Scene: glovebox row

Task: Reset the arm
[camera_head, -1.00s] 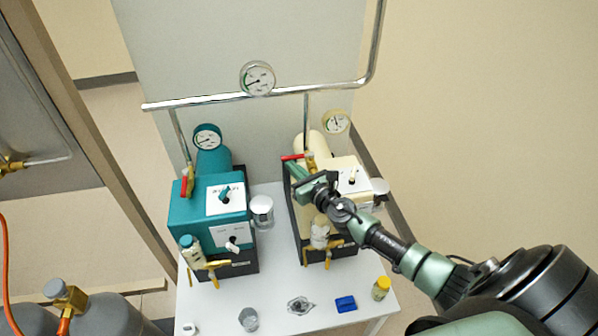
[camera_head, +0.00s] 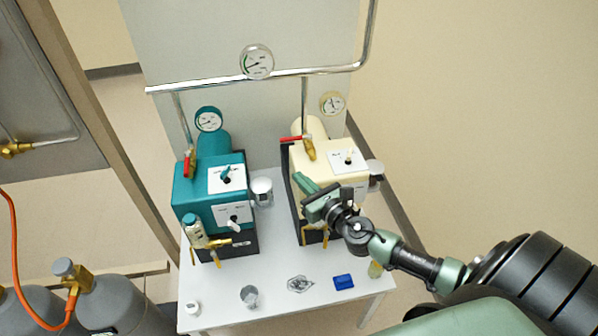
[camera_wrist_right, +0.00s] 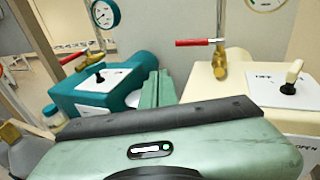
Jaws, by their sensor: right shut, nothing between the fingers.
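My right arm comes in from the lower right in the head view. Its gripper (camera_head: 300,181) is shut and empty, in front of the cream glovebox unit (camera_head: 325,155), below its red-handled valve (camera_head: 297,140). It covers part of the unit's front. In the right wrist view the green fingers (camera_wrist_right: 157,88) lie together, between the teal unit (camera_wrist_right: 110,85) and the cream unit (camera_wrist_right: 230,92). The red valve handle (camera_wrist_right: 191,43) shows beyond the fingers, apart from them. My left gripper is not in view.
The teal unit (camera_head: 205,188) stands left on the white table (camera_head: 270,265). A beaker (camera_head: 249,296), a foil piece (camera_head: 299,284), a blue block (camera_head: 343,282) and a yellow vial (camera_head: 375,269) lie near the front edge. Gas cylinders (camera_head: 120,300) stand at lower left.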

